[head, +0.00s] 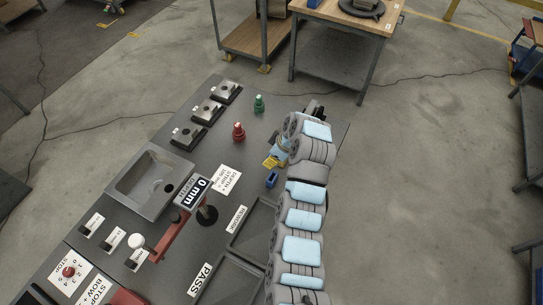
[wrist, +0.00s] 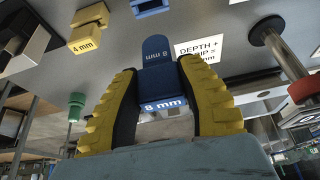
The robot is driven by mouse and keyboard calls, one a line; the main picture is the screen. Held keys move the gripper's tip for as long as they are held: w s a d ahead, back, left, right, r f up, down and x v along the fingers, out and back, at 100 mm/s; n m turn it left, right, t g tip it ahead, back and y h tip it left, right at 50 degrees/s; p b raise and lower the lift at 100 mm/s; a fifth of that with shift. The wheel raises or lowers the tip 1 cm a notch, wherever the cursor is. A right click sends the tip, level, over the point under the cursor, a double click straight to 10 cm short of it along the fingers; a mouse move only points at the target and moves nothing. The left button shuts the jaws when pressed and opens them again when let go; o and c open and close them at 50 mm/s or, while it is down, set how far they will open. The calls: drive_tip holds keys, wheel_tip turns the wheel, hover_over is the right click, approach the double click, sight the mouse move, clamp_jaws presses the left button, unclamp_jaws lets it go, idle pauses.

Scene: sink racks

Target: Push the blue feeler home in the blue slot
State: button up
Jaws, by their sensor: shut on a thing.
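My gripper (wrist: 158,76), with yellow ribbed fingers and dark pads, is shut on the blue feeler (wrist: 155,52) in the wrist view. The feeler has a rounded blue tongue and a thicker block marked "8 mm", which sits between the fingers. A small blue block (wrist: 146,8) is cut off at the top edge of the wrist view, beyond the feeler's tongue and apart from it.
A yellow "4 mm" block (wrist: 88,30) is near the blue block. Red (head: 238,131) and green (head: 259,103) knobbed pieces stand on the bench. Several metal blocks (head: 208,111), a sink (head: 149,180) and a "0 mm" display (head: 193,191) are to the left. Trays lie at the front.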

drive_tip(key=shift+f+b, duration=0.1)
drive_tip(key=shift+b, duration=0.3)
drive_tip(key=shift+f, duration=0.15)
drive_tip(key=b, duration=0.3)
hover_over(270, 176)
drive_tip(key=shift+s+d+f, duration=0.1)
drive_tip(key=shift+d+f, duration=0.05)
drive_tip(key=shift+f, duration=0.75)
drive_tip(key=shift+s+d+f, duration=0.1)
drive_tip(key=shift+d+f, duration=0.05)
drive_tip(key=shift+f, duration=0.75)
drive_tip(key=shift+s+d+f, duration=0.1)
drive_tip(key=shift+d+f, duration=0.05)
drive_tip(key=shift+f, duration=0.75)
drive_tip(key=shift+b, duration=1)
drive_tip(key=shift+f+b, duration=1.45)
drive_tip(key=shift+f, duration=1.05)
drive_tip(key=o, duration=1.1)
drive_tip(key=shift+o, duration=0.2)
drive_tip(key=shift+v, duration=2.75)
